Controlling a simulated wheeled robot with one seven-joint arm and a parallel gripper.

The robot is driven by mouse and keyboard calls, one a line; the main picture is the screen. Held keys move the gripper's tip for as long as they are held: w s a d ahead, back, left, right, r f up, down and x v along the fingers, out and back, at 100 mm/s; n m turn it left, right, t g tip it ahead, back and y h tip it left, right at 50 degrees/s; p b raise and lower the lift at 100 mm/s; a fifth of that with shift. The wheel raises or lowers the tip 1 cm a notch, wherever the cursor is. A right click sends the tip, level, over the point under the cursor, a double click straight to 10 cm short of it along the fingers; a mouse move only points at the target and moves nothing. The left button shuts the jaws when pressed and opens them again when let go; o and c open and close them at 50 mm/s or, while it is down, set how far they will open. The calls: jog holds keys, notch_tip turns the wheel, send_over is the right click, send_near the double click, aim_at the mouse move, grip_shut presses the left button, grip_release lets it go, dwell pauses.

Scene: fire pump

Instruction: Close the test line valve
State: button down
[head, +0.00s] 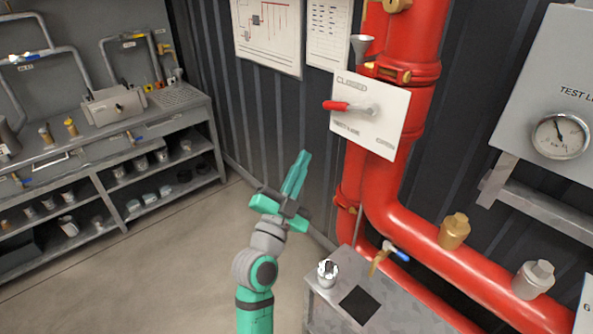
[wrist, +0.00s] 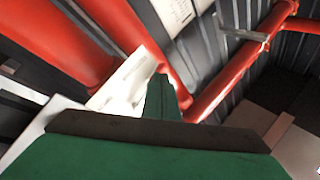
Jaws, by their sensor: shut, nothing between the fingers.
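A white valve plate (head: 388,128) is mounted on the front of the red standpipe, with "CLOSED" printed at its top and a smaller label at its lower right. Its red lever handle (head: 347,106) points left, roughly level, from a pale hub. The plate's middle lettering is too small to read surely. My gripper (head: 303,158) is shut and empty, left of and below the plate, apart from the handle. In the wrist view, my gripper (wrist: 161,85) is in front of a white plate (wrist: 122,82), beside red pipes; the red handle cannot be made out there.
Red pipes (head: 400,205) run down and right. A grey panel with a gauge (head: 561,136), partly reading "TEST LI", is at right. A grey stand (head: 410,312) with a blue-handled tap (head: 396,250) is below. A shelved bench (head: 150,130) stands left; the floor between is clear.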

jog(key=shift+s+a+f, duration=0.55)
jog(key=shift+a, duration=0.2)
jog(key=shift+w, duration=0.1)
